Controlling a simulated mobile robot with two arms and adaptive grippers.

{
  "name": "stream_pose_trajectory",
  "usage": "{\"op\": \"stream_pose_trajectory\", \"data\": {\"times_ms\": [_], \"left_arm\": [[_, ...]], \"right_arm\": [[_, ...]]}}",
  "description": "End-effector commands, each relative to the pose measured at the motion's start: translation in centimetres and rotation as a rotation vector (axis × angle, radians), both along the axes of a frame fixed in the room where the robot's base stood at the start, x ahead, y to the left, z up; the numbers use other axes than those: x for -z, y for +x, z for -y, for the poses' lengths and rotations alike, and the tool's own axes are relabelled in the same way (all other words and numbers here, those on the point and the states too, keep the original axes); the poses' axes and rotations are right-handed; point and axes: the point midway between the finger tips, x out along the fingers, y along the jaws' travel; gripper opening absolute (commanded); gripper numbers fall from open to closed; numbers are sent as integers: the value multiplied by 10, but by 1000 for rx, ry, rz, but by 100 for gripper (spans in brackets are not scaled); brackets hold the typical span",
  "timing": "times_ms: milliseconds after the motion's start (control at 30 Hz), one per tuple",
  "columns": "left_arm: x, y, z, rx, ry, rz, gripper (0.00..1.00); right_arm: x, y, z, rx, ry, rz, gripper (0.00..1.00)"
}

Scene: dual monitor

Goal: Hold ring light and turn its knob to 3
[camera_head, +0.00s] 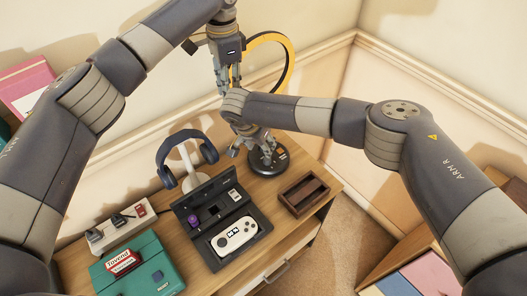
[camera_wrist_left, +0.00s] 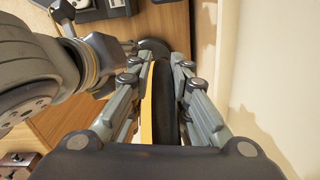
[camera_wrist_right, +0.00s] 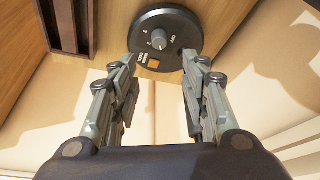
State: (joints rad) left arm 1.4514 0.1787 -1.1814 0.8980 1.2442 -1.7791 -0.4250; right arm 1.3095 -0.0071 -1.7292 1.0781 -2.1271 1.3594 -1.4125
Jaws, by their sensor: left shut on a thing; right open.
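The ring light (camera_head: 291,62) stands at the back of the desk, with a yellow face and black rim. My left gripper (camera_head: 230,84) is shut on its ring; the left wrist view shows the ring (camera_wrist_left: 162,105) between the fingers. Its round black base (camera_head: 275,163) rests on the desk. In the right wrist view the base (camera_wrist_right: 185,24) carries a grey knob (camera_wrist_right: 159,39) with printed numbers around it, too small to read surely. My right gripper (camera_wrist_right: 160,62) is open, fingertips at the near edge of the base, with the knob just beyond, untouched.
A headphone stand with blue headphones (camera_head: 186,152), an open black case with a white controller (camera_head: 235,236), a power strip (camera_head: 117,230) and a green box (camera_head: 141,268) fill the left. Walls stand close behind.

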Motion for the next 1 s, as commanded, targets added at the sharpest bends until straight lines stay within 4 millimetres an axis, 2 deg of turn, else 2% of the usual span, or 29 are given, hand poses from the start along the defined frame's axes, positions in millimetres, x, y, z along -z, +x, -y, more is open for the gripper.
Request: {"op": "stream_pose_trajectory", "data": {"times_ms": [200,400,567,1000], "left_arm": [[-1,0,0,0,-1,2,0],[-1,0,0,0,-1,2,0],[-1,0,0,0,-1,2,0],[-1,0,0,1,0,1,0]], "right_arm": [[0,-4,17,-320,2,-2,42],[-2,-12,22,-504,2,6,42],[6,-11,22,-539,2,6,42],[69,14,21,-534,1,5,42]]}}
